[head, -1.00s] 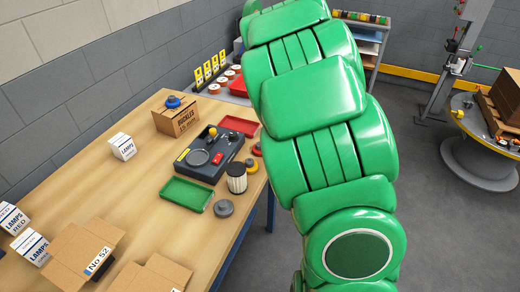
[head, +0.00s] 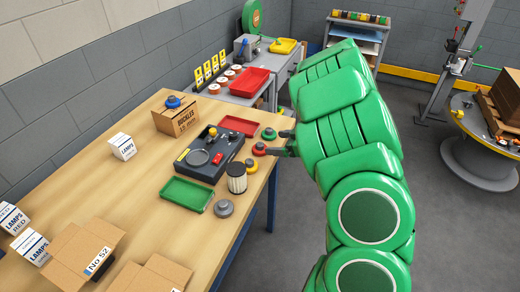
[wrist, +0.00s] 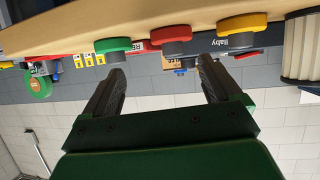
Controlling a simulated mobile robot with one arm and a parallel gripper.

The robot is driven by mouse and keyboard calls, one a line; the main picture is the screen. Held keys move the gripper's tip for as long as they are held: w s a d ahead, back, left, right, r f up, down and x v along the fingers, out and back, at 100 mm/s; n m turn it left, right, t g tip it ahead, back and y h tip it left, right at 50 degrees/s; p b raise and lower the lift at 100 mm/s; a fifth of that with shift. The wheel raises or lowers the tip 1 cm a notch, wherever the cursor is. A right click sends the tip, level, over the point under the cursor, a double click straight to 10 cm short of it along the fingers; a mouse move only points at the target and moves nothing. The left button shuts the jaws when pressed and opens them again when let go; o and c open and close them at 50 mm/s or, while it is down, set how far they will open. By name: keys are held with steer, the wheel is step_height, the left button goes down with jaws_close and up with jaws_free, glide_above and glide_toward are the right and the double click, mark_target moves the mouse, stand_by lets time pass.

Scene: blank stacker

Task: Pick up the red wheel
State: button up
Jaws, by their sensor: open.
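In the wrist view, which is upside down, the red wheel (wrist: 170,33) shows between and beyond the fingertips of my open, empty gripper (wrist: 161,70). The green wheel (wrist: 113,45) is to its left and the yellow wheel (wrist: 242,22) to its right.
A black-and-white cylinder (head: 237,178), a grey wheel (head: 224,208) and a dark control box (head: 208,156) stand near the wheels. A green tray (head: 187,195) and a red tray (head: 238,125) lie on the bench (head: 130,195).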

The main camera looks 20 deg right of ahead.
mark_target(264, 146)
steer(key=shift+s+a+f+y, duration=0.1)
steer(key=shift+s+a+y, duration=0.3)
steer(key=shift+s+a, duration=0.1)
steer(key=shift+w+a+f, duration=0.1)
steer(key=shift+f+x, duration=0.1)
steer(key=shift+x, duration=1.7)
steer(key=shift+f+x, duration=0.15)
steer(key=shift+x, duration=1.7)
steer(key=c, duration=1.1)
